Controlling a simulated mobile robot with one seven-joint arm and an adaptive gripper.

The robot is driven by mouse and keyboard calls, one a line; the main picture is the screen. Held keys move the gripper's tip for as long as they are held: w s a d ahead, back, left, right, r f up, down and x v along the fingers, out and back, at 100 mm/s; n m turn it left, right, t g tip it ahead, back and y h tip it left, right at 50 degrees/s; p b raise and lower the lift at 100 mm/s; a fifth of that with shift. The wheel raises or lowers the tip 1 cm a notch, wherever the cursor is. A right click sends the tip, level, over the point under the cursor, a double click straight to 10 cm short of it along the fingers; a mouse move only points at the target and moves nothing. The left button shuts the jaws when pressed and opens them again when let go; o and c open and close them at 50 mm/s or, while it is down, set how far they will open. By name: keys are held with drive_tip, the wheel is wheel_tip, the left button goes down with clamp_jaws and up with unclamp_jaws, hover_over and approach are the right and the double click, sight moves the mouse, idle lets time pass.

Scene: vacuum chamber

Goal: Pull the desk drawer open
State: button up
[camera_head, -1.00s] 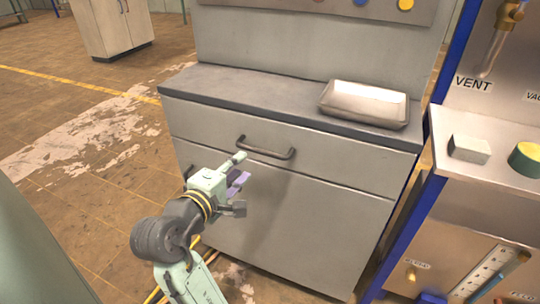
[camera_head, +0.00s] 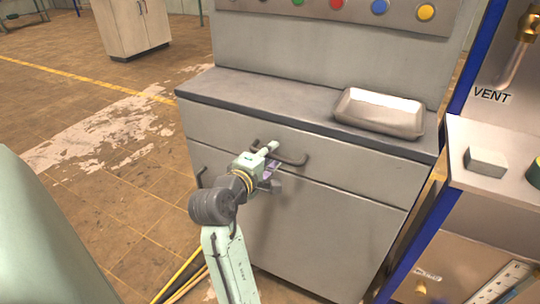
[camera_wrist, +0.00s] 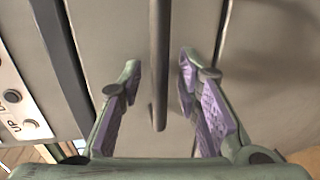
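The desk drawer (camera_head: 346,176) is a wide grey front under the dark worktop, and it is closed. Its dark bar handle (camera_head: 292,160) is partly hidden behind my gripper (camera_head: 272,168) in the head view. In the wrist view the handle (camera_wrist: 159,60) runs between the two fingers of my gripper (camera_wrist: 160,80). The fingers are open, with purple pads on either side of the bar, and a gap shows on both sides.
A metal tray (camera_head: 380,112) sits on the worktop (camera_head: 270,98). A cupboard door (camera_head: 330,235) lies below the drawer. A panel with a blue post (camera_head: 425,225) stands close on the right. Open floor (camera_head: 90,200) lies to the left.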

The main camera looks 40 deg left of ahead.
clamp_jaws()
idle(0.7)
